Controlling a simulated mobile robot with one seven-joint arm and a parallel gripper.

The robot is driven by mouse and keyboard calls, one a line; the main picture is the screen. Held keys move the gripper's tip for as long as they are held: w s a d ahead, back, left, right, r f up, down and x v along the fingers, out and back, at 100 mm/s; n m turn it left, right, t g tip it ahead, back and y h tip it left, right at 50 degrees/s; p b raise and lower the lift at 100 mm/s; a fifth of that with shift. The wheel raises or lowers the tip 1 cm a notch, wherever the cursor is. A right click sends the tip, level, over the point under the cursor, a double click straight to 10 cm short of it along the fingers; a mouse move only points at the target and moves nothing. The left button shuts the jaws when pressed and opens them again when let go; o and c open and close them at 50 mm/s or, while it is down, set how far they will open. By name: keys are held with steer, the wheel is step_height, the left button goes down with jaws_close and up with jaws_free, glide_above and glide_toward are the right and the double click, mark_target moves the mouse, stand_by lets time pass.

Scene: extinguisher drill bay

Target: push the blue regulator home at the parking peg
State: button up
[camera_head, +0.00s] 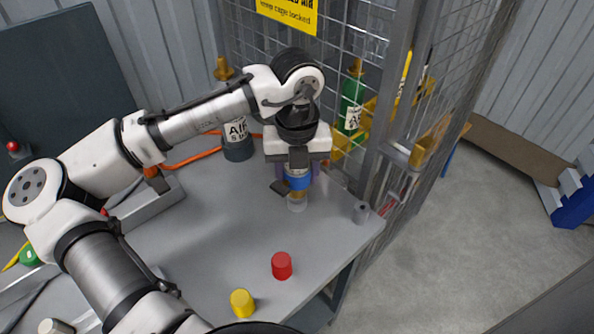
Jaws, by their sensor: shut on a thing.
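The blue regulator (298,182) is under my gripper (299,168), above the right part of the grey bench. My gripper points down and is shut on the regulator; its body hides the regulator's top. A brass-coloured part shows below the blue band, with a pale round piece (297,204) under it at bench level. I cannot tell whether this pale piece is the parking peg, or how far the regulator is seated. A short grey upright cylinder (361,212) stands apart, near the bench's right corner.
A red cap (282,265) and a yellow cap (242,303) stand on the bench (215,235) toward the front. An AIR cylinder (237,138) with an orange hose is behind. A wire cage (343,60) holding a green cylinder (352,100) rises close behind my gripper.

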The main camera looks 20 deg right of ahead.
steer(key=shift+f, duration=0.75)
stand_by(0.8)
steer(key=o, duration=1.1)
step_height(320, 180, up, 14)
steer(key=shift+f, duration=0.1)
steer(key=shift+s, duration=0.1)
